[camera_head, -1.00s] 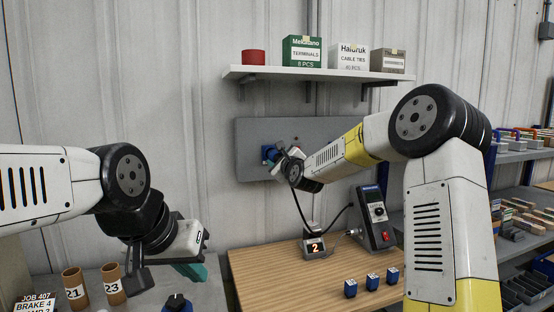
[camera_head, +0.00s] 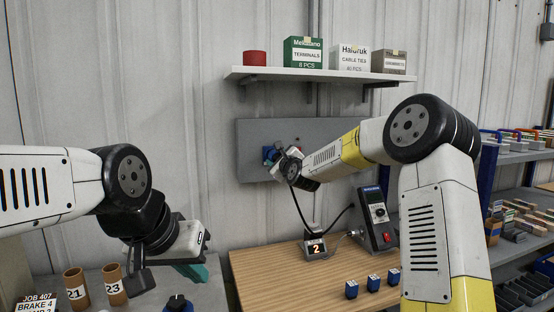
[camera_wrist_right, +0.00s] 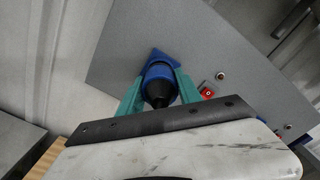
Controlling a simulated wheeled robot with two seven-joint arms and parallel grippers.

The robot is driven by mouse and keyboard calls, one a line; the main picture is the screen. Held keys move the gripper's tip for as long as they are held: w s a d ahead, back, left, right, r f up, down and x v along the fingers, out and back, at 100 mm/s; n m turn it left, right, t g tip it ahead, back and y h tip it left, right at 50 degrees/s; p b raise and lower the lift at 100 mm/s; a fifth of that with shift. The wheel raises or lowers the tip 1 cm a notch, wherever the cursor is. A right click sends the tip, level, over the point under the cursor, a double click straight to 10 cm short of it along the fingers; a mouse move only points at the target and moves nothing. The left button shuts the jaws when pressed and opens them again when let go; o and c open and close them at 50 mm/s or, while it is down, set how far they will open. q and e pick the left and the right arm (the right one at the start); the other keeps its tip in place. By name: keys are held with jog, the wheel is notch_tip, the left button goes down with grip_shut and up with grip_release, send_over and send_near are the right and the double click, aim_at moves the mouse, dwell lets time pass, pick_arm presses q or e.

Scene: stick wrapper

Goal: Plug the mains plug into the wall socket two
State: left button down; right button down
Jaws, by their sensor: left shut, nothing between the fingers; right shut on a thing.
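The mains plug (camera_wrist_right: 159,92), blue with a black tapered rear, sits between the teal fingers of my right gripper (camera_wrist_right: 154,84). My right gripper is shut on it. The plug's front meets a blue wall socket (camera_wrist_right: 158,58) on the grey panel; how deep it sits is hidden. In the head view, the right gripper (camera_head: 279,157) is at this blue socket (camera_head: 269,153), largely hiding plug and socket. A black cable hangs from there. My left gripper (camera_head: 194,271) is shut and empty, low at left, well apart from the panel.
The grey panel (camera_head: 255,130) is on the wall under a shelf (camera_head: 320,74) with boxes. Below, a wooden bench (camera_head: 265,270) holds a display (camera_head: 315,247) reading 2, a dark control box (camera_head: 377,218) and several blue blocks (camera_head: 373,283). Cardboard tubes (camera_head: 75,283) stand at left.

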jog(key=shift+w+a, duration=0.2)
jog(key=shift+w, duration=0.4)
jog(key=c, duration=0.7)
grip_release()
jog(key=shift+c, duration=0.2)
jog(key=v, duration=0.7)
jog(key=shift+s+d, duration=0.15)
jog(key=shift+s, duration=0.2)
jog(key=shift+r, duration=0.1)
